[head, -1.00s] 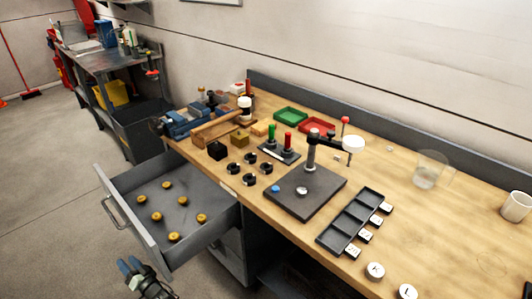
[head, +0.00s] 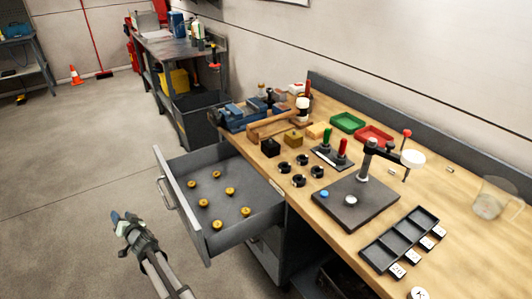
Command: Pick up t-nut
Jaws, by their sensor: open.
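Several small round brass-coloured pieces lie spread on the floor of the open grey drawer (head: 245,227); one piece (head: 230,191) is near its middle. They are too small to tell whether they are t-nuts, and no other clear t-nut shows. My gripper (head: 122,218) is open, with nothing visible between its fingers. It is in front of the drawer, to the left of the drawer's handle (head: 166,192) in the picture and apart from it.
The wooden bench top (head: 340,230) holds several black round parts, a dark plate (head: 355,203) with a post and arm, a black compartment tray (head: 400,241), a green tray (head: 348,122) and a red tray (head: 374,135). The floor left of the drawer is clear.

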